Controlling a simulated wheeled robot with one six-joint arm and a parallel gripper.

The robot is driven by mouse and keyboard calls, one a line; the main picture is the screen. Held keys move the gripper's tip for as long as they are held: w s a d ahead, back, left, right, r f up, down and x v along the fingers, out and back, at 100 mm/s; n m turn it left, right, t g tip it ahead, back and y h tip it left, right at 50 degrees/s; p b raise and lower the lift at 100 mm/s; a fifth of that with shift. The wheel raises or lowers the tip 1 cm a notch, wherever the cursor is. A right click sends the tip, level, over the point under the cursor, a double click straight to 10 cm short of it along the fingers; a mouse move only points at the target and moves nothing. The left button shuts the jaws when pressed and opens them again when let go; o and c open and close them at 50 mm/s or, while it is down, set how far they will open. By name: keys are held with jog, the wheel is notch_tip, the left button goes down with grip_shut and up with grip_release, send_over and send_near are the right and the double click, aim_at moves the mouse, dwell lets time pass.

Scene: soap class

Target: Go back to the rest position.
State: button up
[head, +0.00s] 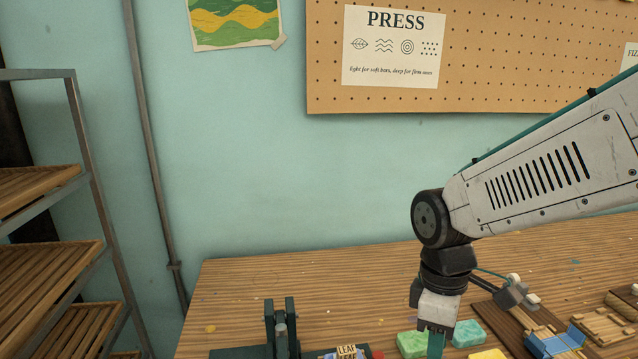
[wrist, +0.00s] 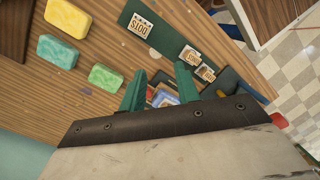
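My gripper (head: 436,345) hangs down over the wooden table (head: 235,290) in the head view, its fingertips cut off by the lower edge. In the wrist view my gripper (wrist: 160,82) shows its two green fingers apart, with nothing held between them. A green soap bar (head: 412,344), a blue-green bar (head: 468,333) and a yellow bar (head: 489,354) lie near it. The wrist view shows a yellow bar (wrist: 68,18) and two green bars, one (wrist: 57,50) farther left and one (wrist: 105,77) closer to the fingers.
A dark upright stand (head: 282,325) and a LEAF label (head: 347,352) are at the front. A blue object (head: 555,343) and wooden trays (head: 605,325) are at right. A slatted shelf (head: 50,270) stands left. The table's back left is mostly clear.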

jog(key=s+d+r+m+t, duration=0.3)
jog(key=s+d+r+m, duration=0.5)
jog(key=s+m, duration=0.3)
jog(key=shift+s+d+r+m, duration=0.15)
jog(key=shift+s+r+m, duration=0.1)
jog(key=shift+r+m, duration=0.15)
dwell(1.3)
